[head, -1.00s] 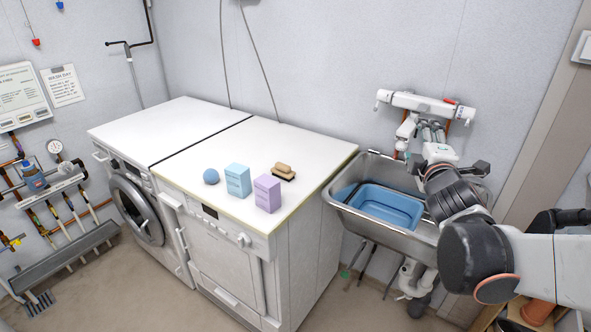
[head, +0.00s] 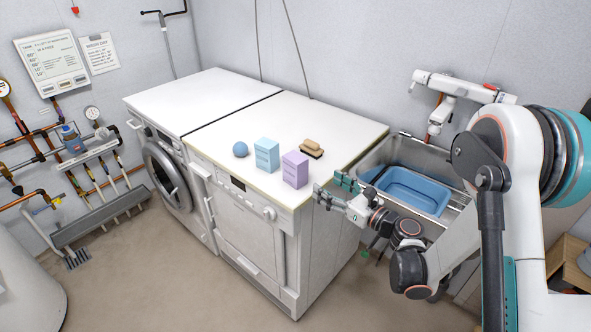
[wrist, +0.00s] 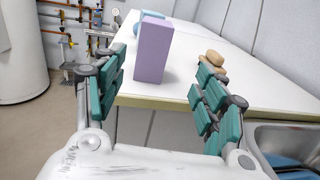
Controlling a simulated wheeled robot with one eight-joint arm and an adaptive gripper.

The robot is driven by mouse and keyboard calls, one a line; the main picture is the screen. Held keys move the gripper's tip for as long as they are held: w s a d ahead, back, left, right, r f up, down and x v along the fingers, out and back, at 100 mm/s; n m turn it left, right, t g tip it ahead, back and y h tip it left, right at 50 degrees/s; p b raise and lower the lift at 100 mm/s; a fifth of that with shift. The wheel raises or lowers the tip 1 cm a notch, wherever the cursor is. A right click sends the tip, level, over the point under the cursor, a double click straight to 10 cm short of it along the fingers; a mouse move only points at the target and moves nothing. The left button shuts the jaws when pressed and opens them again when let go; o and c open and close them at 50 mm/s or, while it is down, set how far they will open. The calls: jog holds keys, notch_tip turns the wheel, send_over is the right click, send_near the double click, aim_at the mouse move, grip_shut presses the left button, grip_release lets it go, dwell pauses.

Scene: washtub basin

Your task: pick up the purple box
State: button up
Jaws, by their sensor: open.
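The purple box (head: 295,169) stands upright near the front right corner of the white machine top (head: 345,135). In the wrist view the purple box (wrist: 154,48) stands ahead, between the two fingers and beyond their tips. My gripper (head: 333,188) is open and empty, just to the right of the box and off the edge of the top. Its teal finger pads show in the wrist view (wrist: 158,88), spread wide on both sides. The gripper does not touch the box.
A light blue box (head: 267,155) stands close to the left of the purple box, with a blue ball (head: 240,149) further left. A wooden brush (head: 311,147) lies behind. A steel sink (head: 436,160) with a blue basin (head: 412,192) is at the right.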

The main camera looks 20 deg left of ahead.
aim_at(303, 173)
jog(key=x, duration=0.7)
jog(key=shift+a+f, duration=0.35)
jog(key=shift+a, duration=0.05)
jog(key=x, duration=0.1)
jog(key=b+x, duration=0.1)
jog(key=x, duration=0.3)
jog(key=shift+s+a, duration=0.2)
jog(key=shift+s, duration=0.1)
jog(key=shift+w+a+r+b, duration=0.15)
jog(key=shift+w+a+b, duration=0.2)
jog(key=shift+a, duration=0.1)
jog(key=c, duration=1.2)
